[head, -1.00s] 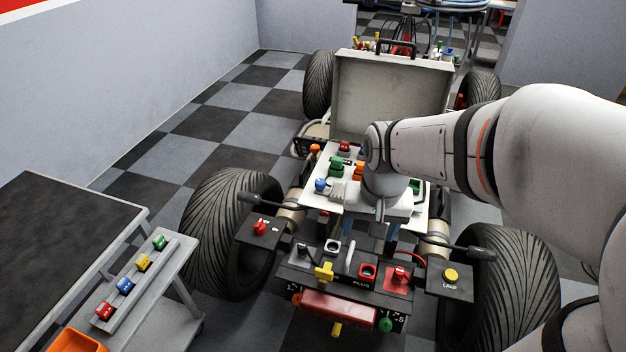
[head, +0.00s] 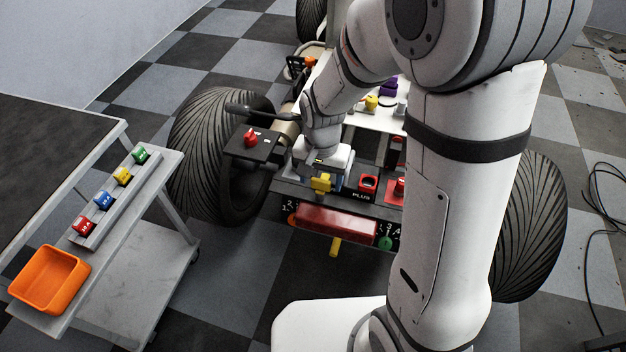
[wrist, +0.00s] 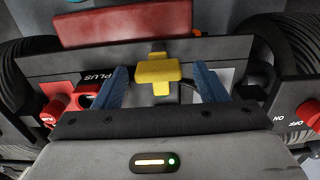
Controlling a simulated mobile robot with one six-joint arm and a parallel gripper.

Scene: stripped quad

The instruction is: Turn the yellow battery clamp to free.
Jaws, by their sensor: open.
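A yellow clamp (head: 321,183) with a T-shaped handle stands on the black rear panel (head: 285,190) of the quad, just above the long red block (head: 337,223). In the wrist view the yellow clamp (wrist: 157,72) sits between the two blue fingers. My gripper (wrist: 161,80) is open around it, with a gap showing on both sides. In the head view my gripper (head: 333,172) points down right behind the clamp, and its far finger is hidden. A second yellow piece (head: 335,247) sticks out below the red block.
Red knobs stand on both sides: one on the side plate (head: 251,138), one on the panel (head: 398,189) near the PLUS label. A side table holds an orange bin (head: 50,279) and a rack of coloured blocks (head: 113,205). Large tyres flank the panel.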

